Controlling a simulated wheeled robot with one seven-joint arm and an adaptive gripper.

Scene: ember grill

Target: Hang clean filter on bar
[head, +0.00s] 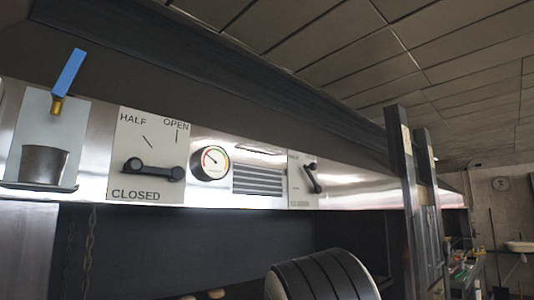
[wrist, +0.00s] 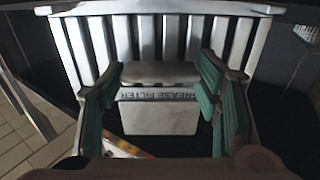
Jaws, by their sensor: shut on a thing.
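The grease filter (wrist: 146,35) fills the upper wrist view, a pale metal frame with several upright slats. Its white label plate (wrist: 158,117) reads "GREASE FILTER" upside down. My gripper (wrist: 160,72), with teal-green finger pads, is shut on the filter, with one finger on each side of the grey block above the label. The filter's lower part is partly hidden by the fingers. The head view shows neither the gripper nor the filter. I cannot make out a hanging bar in either view.
In the head view, a steel hood front carries a damper lever panel (head: 147,158), a gauge (head: 210,160), a vent (head: 258,181) and a small metal cup (head: 43,164) on a ledge. Dark upright posts (head: 405,190) stand at right. Tiled floor (wrist: 22,135) shows left in the wrist view.

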